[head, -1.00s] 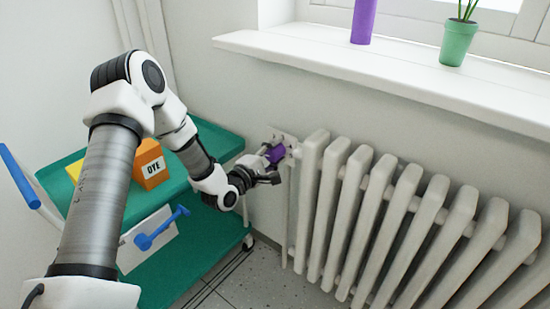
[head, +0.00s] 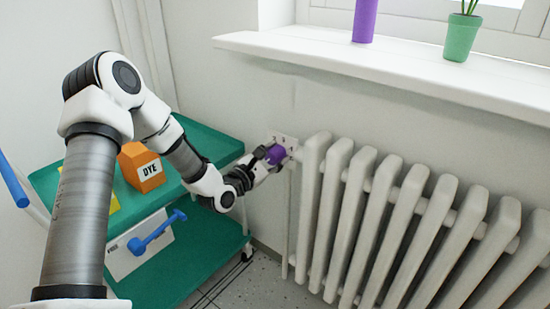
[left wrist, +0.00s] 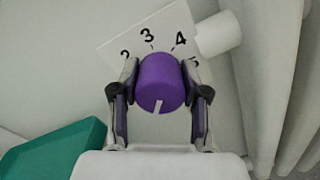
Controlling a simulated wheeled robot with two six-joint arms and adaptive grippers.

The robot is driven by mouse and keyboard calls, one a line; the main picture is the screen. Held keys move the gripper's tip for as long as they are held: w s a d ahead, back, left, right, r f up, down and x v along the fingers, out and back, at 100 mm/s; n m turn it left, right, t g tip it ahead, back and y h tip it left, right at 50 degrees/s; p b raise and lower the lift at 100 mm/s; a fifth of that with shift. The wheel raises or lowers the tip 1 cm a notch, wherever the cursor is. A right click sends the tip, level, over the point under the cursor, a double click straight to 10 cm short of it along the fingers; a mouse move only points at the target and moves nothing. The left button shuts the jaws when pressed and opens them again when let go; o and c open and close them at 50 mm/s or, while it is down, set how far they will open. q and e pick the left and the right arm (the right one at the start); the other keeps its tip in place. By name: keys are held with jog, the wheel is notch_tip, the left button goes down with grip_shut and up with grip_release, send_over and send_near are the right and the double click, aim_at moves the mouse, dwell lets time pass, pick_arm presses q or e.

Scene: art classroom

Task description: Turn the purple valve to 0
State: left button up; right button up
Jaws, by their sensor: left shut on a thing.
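The purple valve (head: 276,155) sits at the left end of the white radiator, in front of a white number plate (head: 291,143) on the wall. My left gripper (head: 268,159) reaches it from the left and is shut on it. In the left wrist view the valve (left wrist: 160,80) is between the two fingers (left wrist: 160,72), one on each side. A white mark on the valve points toward the bottom of that picture. The plate (left wrist: 125,38) shows 2, 3 and 4, with part of another number at the right; the rest is hidden. My right gripper is not in view.
The radiator (head: 400,215) fills the right, below a white windowsill (head: 330,60) with a purple object (head: 365,20) and a green pot (head: 461,38). A green cart (head: 215,140) with an orange DYE box (head: 141,168) stands beneath my left arm.

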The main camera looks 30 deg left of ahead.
aim_at(270, 158)
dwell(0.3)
pick_arm(q)
jog(key=o, duration=1.1)
jog(key=shift+o, duration=0.2)
jog(key=s, duration=0.6)
jog(key=shift+s+a, duration=0.25)
jog(key=shift+a, duration=0.1)
jog(key=shift+s, duration=0.5)
jog(key=shift+f, duration=0.1)
